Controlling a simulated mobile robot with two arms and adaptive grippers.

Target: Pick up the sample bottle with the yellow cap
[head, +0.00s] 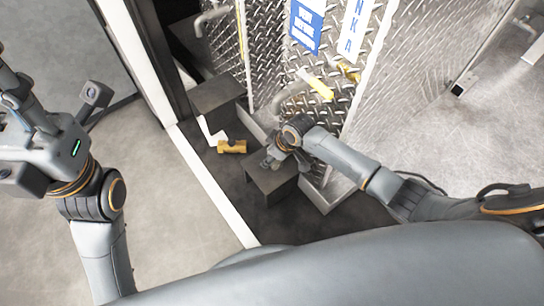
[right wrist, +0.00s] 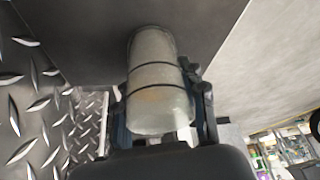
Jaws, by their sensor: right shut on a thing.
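In the right wrist view a pale, translucent bottle (right wrist: 159,98) with dark bands around it stands between the fingers of my right gripper (right wrist: 162,110). The gripper is shut on it. No yellow cap can be made out on it. In the head view my right gripper (head: 272,161) is over a dark box-like block (head: 268,187) beside the metal cabinet; the bottle is hidden or too small to make out there. My left gripper (head: 12,95) is at the left edge of the head view, partly cut off, away from the cabinet; its fingers do not show clearly.
A brass-coloured fitting (head: 232,147) lies left of my right gripper. Diamond-plate walls (head: 270,45) with pipes, a yellow tag (head: 319,86) and a blue sign (head: 305,27) rise close behind. Open concrete floor (head: 170,220) lies to the left.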

